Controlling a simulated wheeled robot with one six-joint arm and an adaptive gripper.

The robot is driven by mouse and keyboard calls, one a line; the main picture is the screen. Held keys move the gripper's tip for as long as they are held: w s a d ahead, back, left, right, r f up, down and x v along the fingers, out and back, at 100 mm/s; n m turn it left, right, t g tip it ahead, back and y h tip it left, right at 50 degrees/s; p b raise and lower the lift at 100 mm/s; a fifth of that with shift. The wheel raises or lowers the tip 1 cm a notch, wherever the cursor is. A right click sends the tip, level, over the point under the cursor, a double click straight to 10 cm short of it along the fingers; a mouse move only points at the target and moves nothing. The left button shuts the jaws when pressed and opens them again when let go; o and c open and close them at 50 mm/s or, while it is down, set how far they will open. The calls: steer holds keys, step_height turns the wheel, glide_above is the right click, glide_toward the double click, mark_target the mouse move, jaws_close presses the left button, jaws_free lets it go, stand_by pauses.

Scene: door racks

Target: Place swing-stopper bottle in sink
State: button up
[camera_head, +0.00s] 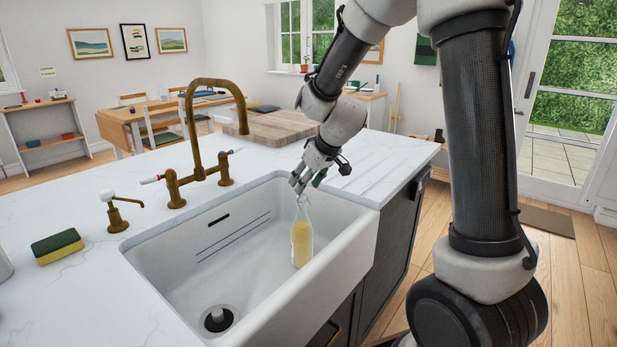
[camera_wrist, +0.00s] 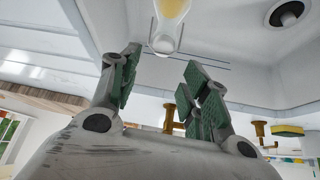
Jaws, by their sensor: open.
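The swing-stopper bottle (camera_head: 302,243) is clear glass with a yellow filling. In the head view it stands about upright inside the white sink (camera_head: 345,262), at the sink's right end. My gripper (camera_head: 306,184) is just above the bottle's top, fingers pointing down. In the wrist view my gripper (camera_wrist: 160,57) is open, with its green-padded fingers spread and nothing held between them. The bottle (camera_wrist: 170,14) shows there beyond the fingertips, its neck pointing towards the gap and its far end cut off by the frame. The stopper is too small to make out.
A brass tap (camera_head: 190,135) arches over the sink's back edge. A drain (camera_head: 218,319) is at the near left of the basin. A sponge (camera_head: 57,246) and a brass soap dispenser (camera_head: 117,213) are on the counter. A wooden board (camera_head: 275,127) lies behind the sink.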

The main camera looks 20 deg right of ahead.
steer(key=s+d+r+m, duration=0.1)
steer(key=s+d+r, duration=0.2)
steer(key=s+r, duration=0.35)
steer(key=s+d+r+m, duration=0.1)
steer(key=s+d+r, duration=0.25)
steer(key=s, duration=0.65)
steer(key=s+d+r+m+h, duration=0.1)
steer(key=s+d, duration=0.1)
steer(key=s, duration=0.5)
steer(key=s+d+r+m+g+h, duration=0.1)
steer(key=s+d+m, duration=0.1)
steer(key=s, duration=0.6)
steer(key=shift+s+d+g+h, duration=0.2)
steer(key=shift+d+g+h, duration=0.15)
steer(key=shift+d, duration=0.45)
